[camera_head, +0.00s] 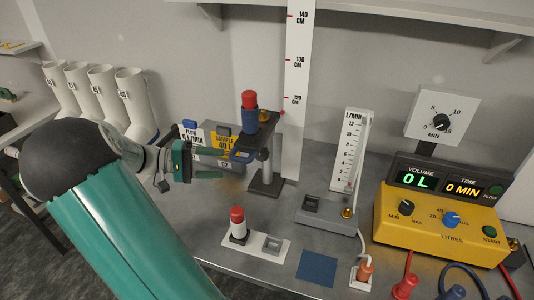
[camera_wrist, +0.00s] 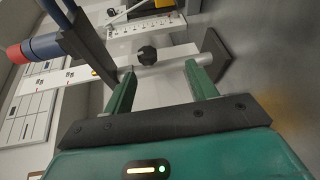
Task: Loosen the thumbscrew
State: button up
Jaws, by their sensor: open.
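A black lobed thumbscrew (camera_wrist: 147,54) sits on the side of a metal post (camera_wrist: 172,63) in the wrist view. In the head view the post (camera_head: 277,155) stands upright on a dark base plate, and the thumbscrew is not clear there. My gripper (camera_wrist: 160,70) is open and empty, its two green fingers pointing at the post. The thumbscrew shows beyond the gap between the fingertips, apart from both. In the head view my gripper (camera_head: 190,162) is left of the post. A dark arm on the post holds a red and blue cylinder (camera_head: 249,100).
A tall ruler (camera_head: 296,90) rises behind the post. A flowmeter (camera_head: 352,150) and a yellow pump (camera_head: 435,228) are to the right. A white plate with a red-topped vial (camera_head: 238,222) and a blue pad (camera_head: 317,268) lie in front.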

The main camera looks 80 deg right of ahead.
aim_at(268, 150)
jog(key=s+d+g, duration=0.1)
jog(key=s+d, duration=0.2)
jog(key=s, duration=0.4)
jog(key=s+d+m+g, duration=0.1)
jog(key=s+d, duration=0.2)
jog(key=s, duration=0.4)
jog(key=shift+d+r, duration=0.25)
jog(key=shift+r, duration=0.2)
jog(key=c, duration=1)
jog(key=shift+g, duration=0.4)
jog(key=n+g+h, duration=0.1)
jog(key=g+h, duration=0.1)
jog(key=shift+w+r+n+g, duration=0.2)
jog(key=shift+r+n+g, duration=0.1)
jog(key=shift+n+g, duration=0.1)
jog(key=shift+w+r+n+g+h, duration=0.1)
jog(key=shift+r+n+g+h, duration=0.05)
jog(key=shift+n+g+h, duration=0.5)
jog(key=shift+w+r+n+g+h, duration=0.1)
jog(key=shift+n+g+h, duration=0.45)
jog(key=shift+n+h, duration=0.2)
